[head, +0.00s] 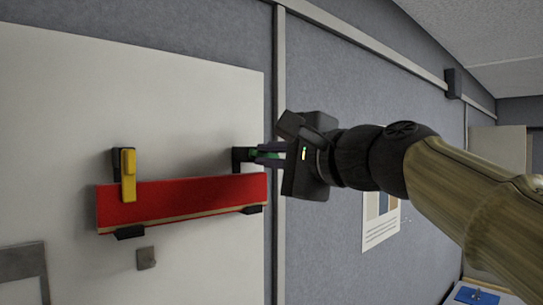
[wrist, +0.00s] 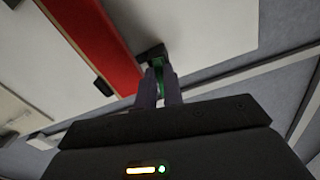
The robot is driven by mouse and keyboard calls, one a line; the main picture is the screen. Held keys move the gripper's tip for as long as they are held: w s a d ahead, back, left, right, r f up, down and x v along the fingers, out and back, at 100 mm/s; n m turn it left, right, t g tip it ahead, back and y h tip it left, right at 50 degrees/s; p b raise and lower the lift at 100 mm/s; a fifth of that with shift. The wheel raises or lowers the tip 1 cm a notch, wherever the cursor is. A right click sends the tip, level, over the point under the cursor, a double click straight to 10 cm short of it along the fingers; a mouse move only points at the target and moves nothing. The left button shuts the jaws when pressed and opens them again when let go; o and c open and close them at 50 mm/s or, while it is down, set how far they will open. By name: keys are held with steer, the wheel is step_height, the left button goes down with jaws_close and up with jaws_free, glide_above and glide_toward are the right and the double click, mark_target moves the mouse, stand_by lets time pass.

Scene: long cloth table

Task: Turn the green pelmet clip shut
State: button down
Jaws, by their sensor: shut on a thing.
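The green pelmet clip shows between my gripper's fingers (head: 270,155), at the right end of the red pelmet (head: 180,201). My gripper is shut on the green clip (wrist: 161,66), and its fingers hide much of it in both views. The green clip's black mount (head: 239,156) stands just left of the fingertips, above the pelmet's top edge. The green clip points sideways to the right, off the pelmet's face. A yellow clip (head: 128,177) on a dark mount hangs down over the pelmet's front near its left end.
The pelmet sits on black brackets (head: 130,232) against a white panel (head: 60,110). A small grey square (head: 146,258) is below it. A grey vertical strip (head: 279,100) borders the panel. A poster (head: 381,218) hangs on the grey wall at right, behind my arm.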

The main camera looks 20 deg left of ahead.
steer(key=shift+s+a+f+m+p, duration=0.15)
steer(key=shift+m+p, duration=0.7)
steer(key=shift+m, duration=3.05)
steer(key=shift+s+f+m+p, duration=0.1)
steer(key=shift+m+p, duration=0.75)
steer(key=shift+m, duration=3.05)
steer(key=c, duration=1.6)
jaws_free()
steer(key=shift+o, duration=0.4)
